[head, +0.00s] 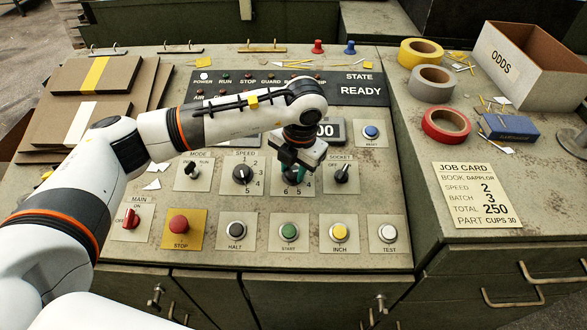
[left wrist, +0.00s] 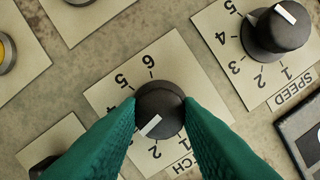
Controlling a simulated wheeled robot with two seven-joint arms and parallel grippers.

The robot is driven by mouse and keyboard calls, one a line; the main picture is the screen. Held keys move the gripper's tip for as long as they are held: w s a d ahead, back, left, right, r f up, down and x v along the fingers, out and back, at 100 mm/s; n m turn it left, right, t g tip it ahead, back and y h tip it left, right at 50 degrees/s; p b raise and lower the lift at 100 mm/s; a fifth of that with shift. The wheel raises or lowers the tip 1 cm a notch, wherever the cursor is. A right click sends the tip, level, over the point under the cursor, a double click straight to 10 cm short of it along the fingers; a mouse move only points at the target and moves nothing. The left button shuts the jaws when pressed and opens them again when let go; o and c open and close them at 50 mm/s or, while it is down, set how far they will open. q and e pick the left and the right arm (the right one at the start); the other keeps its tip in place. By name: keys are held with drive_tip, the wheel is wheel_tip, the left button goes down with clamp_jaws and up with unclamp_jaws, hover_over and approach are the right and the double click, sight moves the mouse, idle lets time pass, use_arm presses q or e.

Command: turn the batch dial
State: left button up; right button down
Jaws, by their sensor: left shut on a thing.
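The batch dial (left wrist: 160,104) is a round black knob on a cream plate with numbers around it. My left gripper (head: 297,162) is over it and shut on it, with one green finger on each side in the left wrist view (left wrist: 161,112). The dial's white mark points down-left in that view, just past the 2 towards a spot hidden by a finger. In the head view the gripper hides most of the dial. The job card (head: 477,194) reads batch 3. My right gripper is not in view.
The speed dial (head: 243,174) stands left of the batch dial, the socket dial (head: 342,174) right of it. The start button (head: 289,231) and inch button (head: 340,231) lie below. The state panel (head: 355,90) reads READY. My arm covers part of the console.

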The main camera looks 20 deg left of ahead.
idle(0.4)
use_arm(q)
drive_tip(key=o, duration=1)
drive_tip(key=shift+c, duration=0.2)
wheel_tip(320, 180, up, 12)
drive_tip(key=d+b, duration=0.1)
drive_tip(key=shift+s+d, duration=0.25)
drive_tip(key=shift+s, duration=0.15)
drive_tip(key=shift+f, duration=0.1)
